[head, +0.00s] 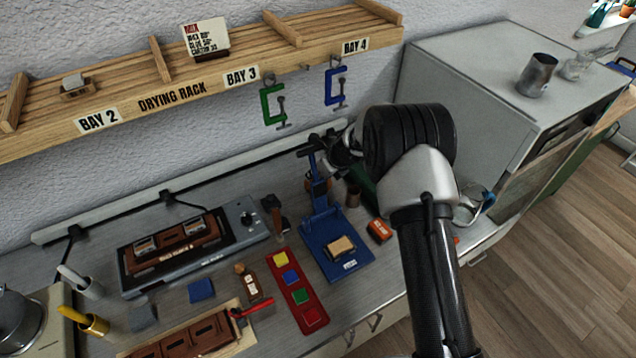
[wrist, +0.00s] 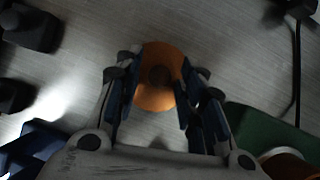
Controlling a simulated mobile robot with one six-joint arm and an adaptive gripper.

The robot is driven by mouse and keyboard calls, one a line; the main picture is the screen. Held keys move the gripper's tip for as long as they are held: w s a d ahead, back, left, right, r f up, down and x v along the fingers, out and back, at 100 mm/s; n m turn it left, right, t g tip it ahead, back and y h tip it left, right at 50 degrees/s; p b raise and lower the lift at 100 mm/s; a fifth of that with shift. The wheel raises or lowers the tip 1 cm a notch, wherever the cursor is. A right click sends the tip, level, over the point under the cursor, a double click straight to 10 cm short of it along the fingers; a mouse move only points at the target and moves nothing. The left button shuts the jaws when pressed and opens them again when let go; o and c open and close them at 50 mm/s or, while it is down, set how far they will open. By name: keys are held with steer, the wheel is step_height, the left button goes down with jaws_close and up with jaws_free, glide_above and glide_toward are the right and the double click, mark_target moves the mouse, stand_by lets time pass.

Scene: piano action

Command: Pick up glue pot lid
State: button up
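In the wrist view a round orange lid (wrist: 158,97) with a darker knob (wrist: 160,76) at its middle lies between my fingers. I take it to be the glue pot lid. My gripper (wrist: 160,85) is open, with one finger at each side of the lid and the knob clear of both. Whether the fingertips touch the rim I cannot tell. In the head view my gripper (head: 335,160) is at the back of the bench, behind the blue press.
The blue press (head: 345,262) stands in front of my gripper. A green object (wrist: 262,128) is close at the right in the wrist view. The drying rack (head: 190,80) with hanging green (head: 270,105) and blue (head: 336,88) clamps is above. A grey cabinet (head: 470,90) is at the right.

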jaws_close()
steer(key=shift+r, duration=0.15)
